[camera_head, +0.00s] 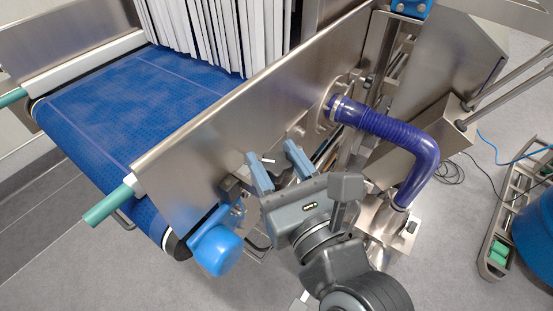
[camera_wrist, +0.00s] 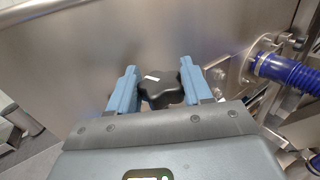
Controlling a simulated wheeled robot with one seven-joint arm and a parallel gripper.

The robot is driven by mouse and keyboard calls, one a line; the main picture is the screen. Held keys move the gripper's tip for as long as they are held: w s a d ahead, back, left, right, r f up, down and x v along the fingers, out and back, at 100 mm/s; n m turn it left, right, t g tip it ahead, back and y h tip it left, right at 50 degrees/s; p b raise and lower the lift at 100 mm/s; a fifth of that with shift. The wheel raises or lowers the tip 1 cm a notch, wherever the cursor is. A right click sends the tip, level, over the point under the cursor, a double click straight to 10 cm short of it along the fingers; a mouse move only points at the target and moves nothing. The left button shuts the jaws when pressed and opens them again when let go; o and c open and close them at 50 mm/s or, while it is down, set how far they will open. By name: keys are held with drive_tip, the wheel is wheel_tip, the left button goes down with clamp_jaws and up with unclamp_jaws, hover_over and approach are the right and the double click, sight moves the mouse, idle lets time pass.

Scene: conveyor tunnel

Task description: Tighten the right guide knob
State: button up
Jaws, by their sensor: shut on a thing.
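The right guide knob (camera_wrist: 161,90) is a black, lobed star knob with a small white mark on top. In the wrist view it sits between the two blue fingers of my gripper (camera_wrist: 160,92), in front of the steel side panel. My gripper is shut on the knob. In the head view my gripper (camera_head: 279,166) reaches to the lower side of the conveyor panel, and the knob (camera_head: 267,161) shows only in part between the fingers. The knob's shaft is hidden.
A blue motor (camera_head: 217,250) sticks out left of my gripper. A ribbed blue hose (camera_head: 395,130) bends down on the right. Grey floor lies below.

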drive_tip(key=m+h, duration=0.3)
drive_tip(key=h, duration=0.2)
drive_tip(key=m+t+h, duration=0.1)
drive_tip(key=m+h, duration=0.3)
drive_tip(key=h, duration=0.1)
drive_tip(key=shift+a+f+h, duration=0.1)
drive_tip(key=shift+h, duration=0.3)
drive_tip(key=shift+m+g+h+b, duration=0.75)
drive_tip(key=shift+m+h, duration=0.45)
drive_tip(key=shift+h, duration=0.5)
drive_tip(key=shift+m+g+h+b, duration=0.5)
drive_tip(key=shift+m+g+h, duration=0.55)
drive_tip(key=shift+h, duration=0.65)
drive_tip(key=shift+m, duration=0.25)
drive_tip(key=o, duration=1)
drive_tip(key=shift+c, duration=0.2)
drive_tip(key=b+v, duration=0.2)
drive_tip(key=v, duration=0.5)
drive_tip(key=shift+s+a, duration=0.3)
drive_tip(key=shift+f, duration=0.1)
